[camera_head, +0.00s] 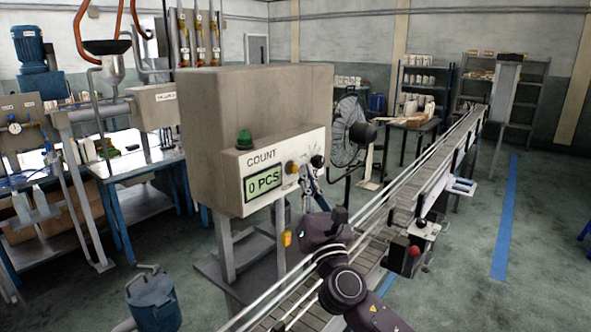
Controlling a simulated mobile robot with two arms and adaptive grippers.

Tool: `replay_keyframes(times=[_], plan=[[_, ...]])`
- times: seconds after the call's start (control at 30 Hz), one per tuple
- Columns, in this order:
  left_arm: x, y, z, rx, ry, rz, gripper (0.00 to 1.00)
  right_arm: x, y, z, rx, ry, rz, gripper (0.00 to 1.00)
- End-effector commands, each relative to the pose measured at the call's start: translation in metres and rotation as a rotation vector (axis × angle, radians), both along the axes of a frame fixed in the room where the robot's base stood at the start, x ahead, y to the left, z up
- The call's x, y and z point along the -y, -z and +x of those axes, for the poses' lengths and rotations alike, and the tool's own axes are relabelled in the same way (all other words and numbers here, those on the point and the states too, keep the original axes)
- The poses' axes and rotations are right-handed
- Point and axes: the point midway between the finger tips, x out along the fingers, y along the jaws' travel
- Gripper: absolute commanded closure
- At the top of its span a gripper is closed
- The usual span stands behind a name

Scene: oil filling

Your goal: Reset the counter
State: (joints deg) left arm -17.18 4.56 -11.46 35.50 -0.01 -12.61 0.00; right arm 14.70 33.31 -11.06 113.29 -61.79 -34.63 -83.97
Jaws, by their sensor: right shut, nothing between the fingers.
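The counter is a large beige box (230,120) with a white front panel marked COUNT. Its green display (263,182) reads "0 PCS". An orange button (291,167) sits to the right of the display, and a dark knob (317,160) sits further right. A green lamp (244,140) stands on the box's ledge. My right gripper (305,173) is shut and empty. It reaches up to the panel's right side, close to the button and knob. I cannot tell whether it touches either. My left gripper is not in view.
A conveyor (400,200) with rails runs from the front to the back right, beneath my right arm. A red button (414,251) is on its side. A fan (348,130) stands behind the counter. A blue can (153,300) is at the lower left. Floor at the right is clear.

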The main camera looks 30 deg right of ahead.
Motion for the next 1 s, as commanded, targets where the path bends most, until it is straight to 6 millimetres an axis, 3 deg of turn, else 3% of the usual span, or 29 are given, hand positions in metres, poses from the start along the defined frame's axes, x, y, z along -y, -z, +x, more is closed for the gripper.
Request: replay_keyframes(times=[0.43,1.0], plan=[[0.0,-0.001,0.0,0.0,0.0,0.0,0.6,0.003,0.0,-0.006,0.0,0.0,-0.001,1.0],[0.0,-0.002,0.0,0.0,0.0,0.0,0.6,0.02,0.0,-0.049,0.0,-0.001,-0.001,1.0]])
